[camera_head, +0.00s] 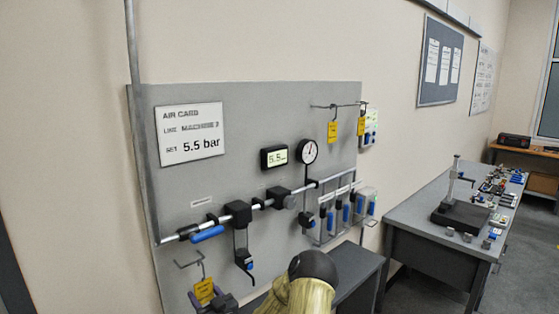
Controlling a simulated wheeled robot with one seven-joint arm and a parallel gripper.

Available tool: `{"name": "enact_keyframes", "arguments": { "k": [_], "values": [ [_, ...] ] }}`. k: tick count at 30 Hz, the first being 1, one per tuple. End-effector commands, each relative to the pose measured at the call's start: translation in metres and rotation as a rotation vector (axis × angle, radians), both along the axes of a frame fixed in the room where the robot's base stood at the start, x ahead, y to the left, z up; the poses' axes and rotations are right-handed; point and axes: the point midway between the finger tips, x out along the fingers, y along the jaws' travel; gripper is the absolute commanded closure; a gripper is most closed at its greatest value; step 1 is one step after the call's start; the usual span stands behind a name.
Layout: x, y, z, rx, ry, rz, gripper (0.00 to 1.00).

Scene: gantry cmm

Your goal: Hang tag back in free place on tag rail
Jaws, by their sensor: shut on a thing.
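A yellow tag (204,291) is at the lower left, in front of the grey panel. My gripper (211,302) is at its lower part, shut on it, partly cut off by the bottom edge of the view. A thin wire hook (188,262) is just above this tag; I cannot tell whether the tag's loop still touches it. The tag rail (322,106) is a thin rod at the panel's upper right. Two yellow tags hang from it, one near the middle (333,129) and one near the right end (361,126). The rail's left part looks bare.
A grey pipe (268,202) with valves, a round gauge (308,151) and a digital display (274,157) stand out from the panel between my gripper and the rail. Bottles with blue parts (346,212) are at the right. A bench (425,247) stands further right.

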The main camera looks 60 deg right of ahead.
Motion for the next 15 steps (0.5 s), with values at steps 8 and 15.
{"name": "enact_keyframes", "arguments": {
  "k": [8,15],
  "values": [
    [-0.016,0.004,-0.001,0.000,0.001,0.000,0.61],
    [-0.029,0.007,0.000,-0.001,0.001,0.001,0.61]
  ]
}}
